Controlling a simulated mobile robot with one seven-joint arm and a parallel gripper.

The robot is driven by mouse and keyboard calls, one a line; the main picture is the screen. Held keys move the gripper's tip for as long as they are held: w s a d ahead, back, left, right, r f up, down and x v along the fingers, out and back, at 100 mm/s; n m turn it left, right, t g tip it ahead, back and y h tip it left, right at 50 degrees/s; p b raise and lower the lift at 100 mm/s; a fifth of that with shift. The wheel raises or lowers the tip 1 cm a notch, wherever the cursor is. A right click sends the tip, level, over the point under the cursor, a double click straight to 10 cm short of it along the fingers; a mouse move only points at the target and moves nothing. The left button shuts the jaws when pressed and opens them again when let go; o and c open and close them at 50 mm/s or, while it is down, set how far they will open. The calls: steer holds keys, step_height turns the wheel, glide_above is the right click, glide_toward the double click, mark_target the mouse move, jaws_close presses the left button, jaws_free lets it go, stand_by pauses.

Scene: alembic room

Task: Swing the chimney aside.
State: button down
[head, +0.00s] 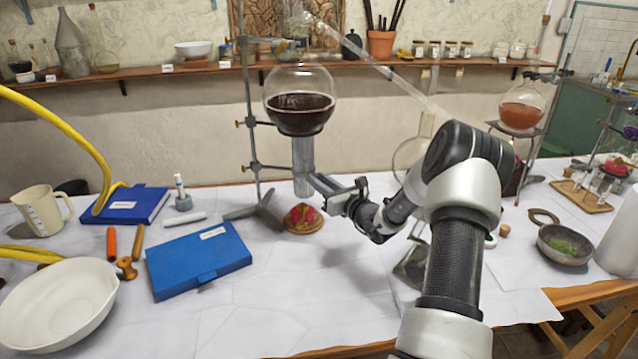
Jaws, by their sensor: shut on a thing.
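The chimney (302,157), a grey upright cylinder, is directly below a round flask of dark liquid (300,115). The flask is held on a metal retort stand (250,110). My gripper (318,186) reaches in from the right and is shut on the chimney near its lower end. The fingertips are small here, and the exact contact is hard to see. A red and gold rounded object (302,217) sits on the table below the chimney.
A blue case (198,262), a blue book (128,205) and a white bowl (55,305) are to the left. A pan (565,243) and a flask of orange liquid (522,116) are to the right. The front middle of the table is clear.

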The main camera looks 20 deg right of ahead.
steer(key=c, duration=1.5)
jaws_free()
steer(key=shift+r, duration=0.1)
steer(key=shift+c, duration=0.2)
steer(key=s+d, duration=0.1)
steer(key=s, duration=0.6)
steer(key=shift+s+d+p, duration=0.2)
steer(key=shift+p, duration=0.15)
